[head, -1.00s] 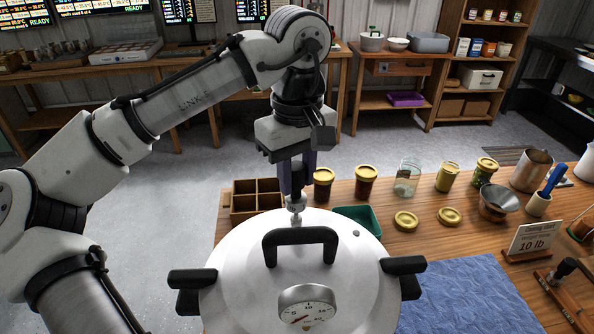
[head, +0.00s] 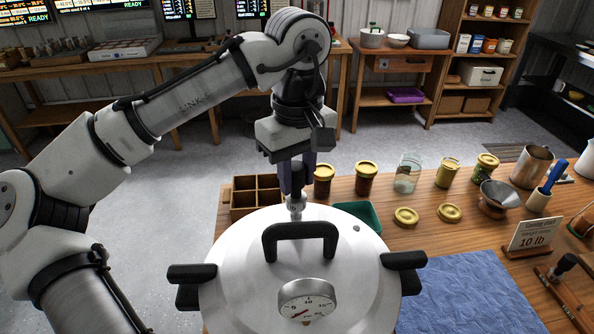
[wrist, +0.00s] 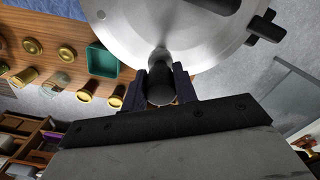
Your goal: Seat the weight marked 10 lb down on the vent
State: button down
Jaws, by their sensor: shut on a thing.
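My gripper (head: 297,186) points down at the far edge of the pressure canner's silver lid (head: 240,260). It is shut on a small metal weight (head: 296,206), which is upright as far as I can tell. In the wrist view the dark round weight (wrist: 160,88) sits between the two fingers (wrist: 160,80), close over the lid (wrist: 130,30). The vent is hidden beneath the weight, and I cannot tell whether the weight touches it. No marking on the weight can be read. A card (head: 532,234) on the table reads 10 lb.
The lid has a black top handle (head: 300,232) and a dial gauge (head: 307,299). A wooden divided box (head: 256,192) and a green tray (head: 362,216) stand just behind it. Jars, gold lids and a funnel (head: 496,198) fill the table to the right. A blue cloth (head: 460,290) lies at front right.

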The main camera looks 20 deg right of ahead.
jog(key=shift+f+b, duration=0.4)
jog(key=shift+f, duration=0.3)
jog(key=c, duration=1)
grip_release()
jog(key=shift+r, duration=0.15)
jog(key=shift+r+p, duration=1.45)
jog(key=shift+p, duration=0.05)
jog(key=shift+r, duration=1.45)
notch_tip(320, 180, up, 12)
jog(key=shift+r+b, duration=0.1)
jog(key=shift+b, duration=0.25)
